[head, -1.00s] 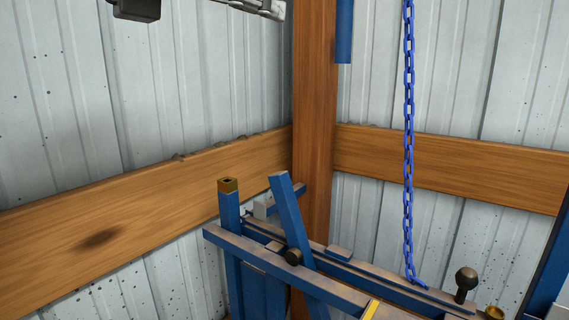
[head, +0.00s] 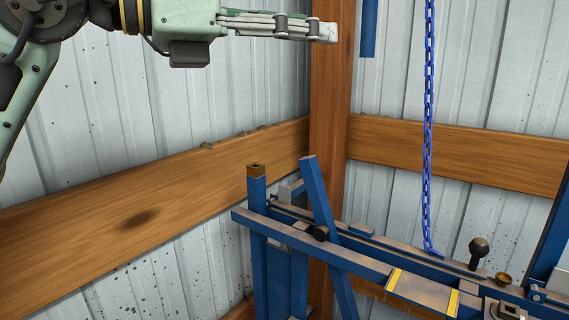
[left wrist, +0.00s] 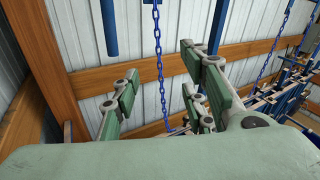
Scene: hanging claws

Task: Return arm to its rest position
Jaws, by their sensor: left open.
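My left arm comes in from the upper left of the head view, raised in front of the metal wall. Its gripper (head: 322,32) points right and shows edge-on, high beside the wooden post (head: 330,150). In the left wrist view the gripper (left wrist: 160,98) has its green-padded fingers spread apart, with nothing between them. A blue chain (head: 428,120) hangs to the right of the gripper in the head view, apart from it. My right gripper is in none of the views.
A blue metal frame (head: 313,190) with tilted bars stands below the gripper. Wooden rails (head: 220,165) run along the walls. A blue bar (head: 369,25) hangs at the top. Open space lies below the left arm.

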